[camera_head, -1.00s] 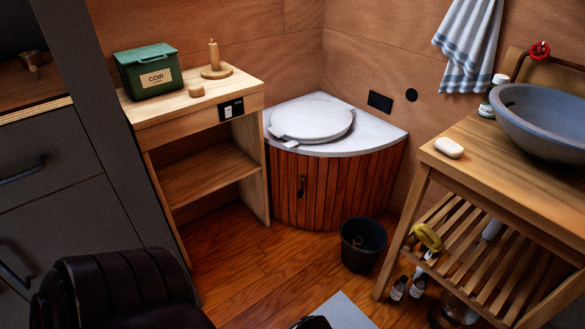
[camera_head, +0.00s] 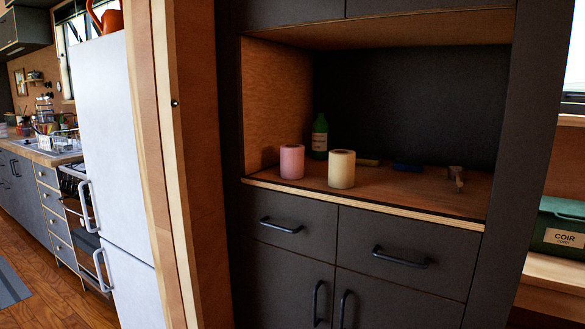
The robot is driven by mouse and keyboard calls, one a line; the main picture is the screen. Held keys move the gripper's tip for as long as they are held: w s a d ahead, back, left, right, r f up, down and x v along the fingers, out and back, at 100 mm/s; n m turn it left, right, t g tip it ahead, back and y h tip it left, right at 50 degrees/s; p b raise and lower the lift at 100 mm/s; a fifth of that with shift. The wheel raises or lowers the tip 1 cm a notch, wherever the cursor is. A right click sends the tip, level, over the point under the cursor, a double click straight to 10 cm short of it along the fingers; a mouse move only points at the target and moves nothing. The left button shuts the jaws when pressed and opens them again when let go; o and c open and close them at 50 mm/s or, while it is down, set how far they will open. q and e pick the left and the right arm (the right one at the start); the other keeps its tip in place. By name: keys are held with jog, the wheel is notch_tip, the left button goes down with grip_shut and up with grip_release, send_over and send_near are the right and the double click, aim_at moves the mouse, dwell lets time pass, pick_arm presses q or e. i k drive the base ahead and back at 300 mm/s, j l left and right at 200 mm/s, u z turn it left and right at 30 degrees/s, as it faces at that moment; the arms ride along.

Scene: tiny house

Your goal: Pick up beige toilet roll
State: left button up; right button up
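The beige toilet roll (camera_head: 341,169) stands upright near the front edge of the wooden shelf (camera_head: 430,196) in the dark cabinet. A pink toilet roll (camera_head: 292,161) stands upright just to its left, with a small gap between them. Neither of my grippers is in view, and nothing is seen touching the beige roll.
A green bottle (camera_head: 320,137) stands behind the two rolls. Drawers with handles (camera_head: 401,258) are below the shelf. A white fridge (camera_head: 117,160) and wooden post stand left; a green COIR box (camera_head: 560,227) is right.

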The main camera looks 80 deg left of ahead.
aim_at(341, 162)
jog(key=u, duration=2.45)
